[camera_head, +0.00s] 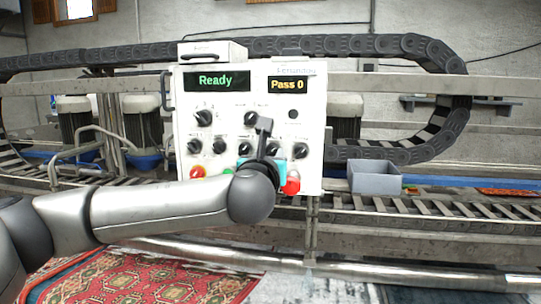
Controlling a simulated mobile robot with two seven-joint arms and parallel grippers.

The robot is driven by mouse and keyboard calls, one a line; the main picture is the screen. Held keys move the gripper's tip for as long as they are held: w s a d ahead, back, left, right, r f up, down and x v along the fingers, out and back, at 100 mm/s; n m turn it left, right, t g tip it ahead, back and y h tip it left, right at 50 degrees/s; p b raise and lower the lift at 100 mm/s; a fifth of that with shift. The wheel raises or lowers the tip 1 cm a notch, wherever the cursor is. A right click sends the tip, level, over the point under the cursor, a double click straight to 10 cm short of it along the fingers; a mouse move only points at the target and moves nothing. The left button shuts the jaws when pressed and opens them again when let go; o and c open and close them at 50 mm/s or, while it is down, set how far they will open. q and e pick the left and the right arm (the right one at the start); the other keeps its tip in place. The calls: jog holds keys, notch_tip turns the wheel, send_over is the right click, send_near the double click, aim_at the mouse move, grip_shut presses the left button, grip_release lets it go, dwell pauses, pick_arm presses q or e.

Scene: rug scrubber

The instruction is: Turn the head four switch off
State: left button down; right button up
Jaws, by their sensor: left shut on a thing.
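A white control panel (230,105) stands in the middle, with a green "Ready" display (215,81) and a yellow "Pass 0" display (287,85). Black rotary switches sit in two rows; the lower row includes a left switch (194,147), a second (219,147), a third (244,149) and a far-right one (300,150). The small labels are too blurred to read, so I cannot tell which is head four. My left gripper (267,148) is at the lower row, right of the third switch, shut on a switch that it mostly hides. My right gripper is out of view.
A grey bin (375,176) stands to the right by the roller conveyor (430,208). A black cable chain (330,45) loops behind. A red rug (130,280) lies below.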

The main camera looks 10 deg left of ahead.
pick_arm(q)
jog(key=shift+n, duration=0.3)
jog(key=n, duration=0.3)
jog(key=shift+n, duration=0.3)
jog(key=n, duration=0.3)
jog(key=shift+g+p, duration=0.3)
jog(key=shift+p, duration=0.05)
jog(key=n, duration=0.4)
jog(key=shift+n+h+p, duration=0.3)
jog(key=shift+n+p, duration=0.1)
jog(key=shift+r+n+p, duration=0.15)
jog(key=shift+n+p, duration=0.15)
jog(key=shift+n, duration=1.2)
jog(key=c, duration=0.6)
grip_release()
